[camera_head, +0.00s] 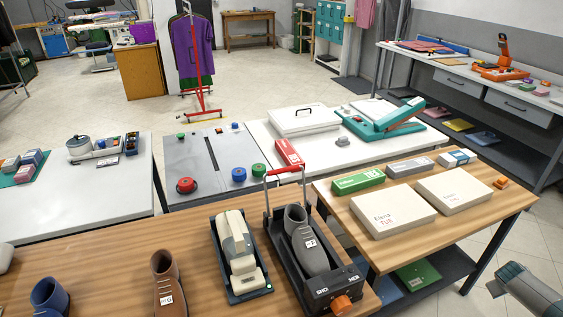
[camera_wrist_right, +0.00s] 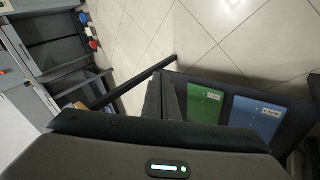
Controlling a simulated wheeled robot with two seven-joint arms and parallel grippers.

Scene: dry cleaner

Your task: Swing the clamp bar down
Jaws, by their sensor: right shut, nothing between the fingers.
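The clamp bar (camera_head: 283,171) is a raised frame with a red grip, standing upright at the back of a dark stretcher stand (camera_head: 318,291). A grey shoe (camera_head: 308,251) with a white tag sits in the stand below the bar. An orange knob (camera_head: 341,304) is on the stand's front. My right gripper (camera_wrist_right: 166,98) is shut and empty in the right wrist view, over the floor and a low shelf. In the head view only my right arm shows at the lower right, apart from the stand. My left gripper is not in view.
A cream-and-dark device (camera_head: 236,255) stands just left of the stand. A brown shoe (camera_head: 167,285) and a blue shoe (camera_head: 50,299) are farther left. The right table holds two cream boxes (camera_head: 393,211) and several small cartons. Floor is open at the far right.

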